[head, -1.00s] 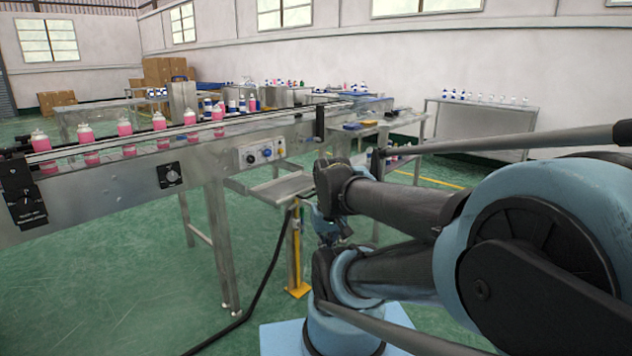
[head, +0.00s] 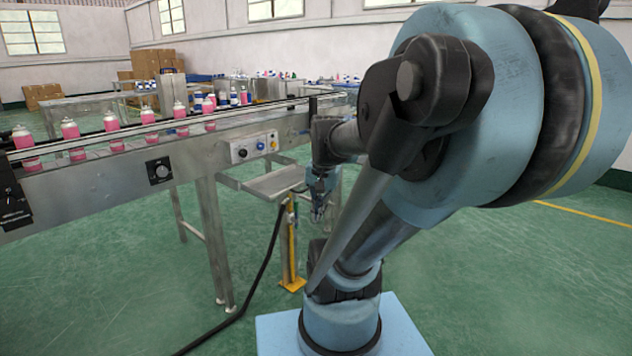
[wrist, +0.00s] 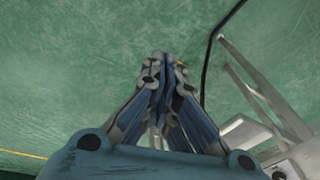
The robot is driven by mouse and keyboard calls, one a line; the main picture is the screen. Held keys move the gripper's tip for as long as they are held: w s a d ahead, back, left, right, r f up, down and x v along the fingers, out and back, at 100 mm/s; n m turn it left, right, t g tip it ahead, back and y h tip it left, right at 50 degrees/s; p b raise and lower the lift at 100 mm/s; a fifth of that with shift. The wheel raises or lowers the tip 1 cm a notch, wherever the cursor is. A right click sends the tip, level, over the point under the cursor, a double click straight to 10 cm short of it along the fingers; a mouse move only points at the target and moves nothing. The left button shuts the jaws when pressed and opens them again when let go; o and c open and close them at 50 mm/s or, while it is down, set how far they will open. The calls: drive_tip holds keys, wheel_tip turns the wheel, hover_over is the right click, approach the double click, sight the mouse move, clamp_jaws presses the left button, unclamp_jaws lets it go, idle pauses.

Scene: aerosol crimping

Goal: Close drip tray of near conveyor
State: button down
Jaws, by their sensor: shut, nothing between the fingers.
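The near conveyor (head: 115,162) runs from the left edge toward the middle of the head view. Its drip tray (head: 275,182) is a flat grey metal tray sticking out below the control knobs. My gripper (head: 317,212) points down just right of the tray's right end, and looks apart from it. In the wrist view my gripper (wrist: 163,62) is shut and empty over the green floor. A pale metal piece, perhaps the tray (wrist: 247,135), shows at right there. The tray's far right end is partly hidden by my arm.
A yellow post (head: 291,245) stands on the floor below the tray, with a black cable (head: 262,275) beside it. Conveyor legs (head: 215,240) stand at left. Pink cans (head: 70,137) line the belt. The floor in front is open.

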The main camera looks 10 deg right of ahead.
drive_tip(key=w+d+r+m, duration=0.1)
drive_tip(key=w+d+m, duration=0.3)
drive_tip(key=w+m, duration=0.45)
drive_tip(key=w+d+r+m+y, duration=0.15)
drive_tip(key=w+d+m, duration=0.35)
drive_tip(key=w, duration=0.6)
drive_tip(key=w+d+r+m, duration=0.2)
drive_tip(key=w+m, duration=0.7)
drive_tip(key=w+a+f, duration=0.3)
drive_tip(key=w+f, duration=0.2)
drive_tip(key=f, duration=0.4)
drive_tip(key=shift+a+f, duration=0.25)
drive_tip(key=shift+f, duration=0.1)
drive_tip(key=shift+w+n, duration=0.1)
drive_tip(key=shift+n, duration=0.15)
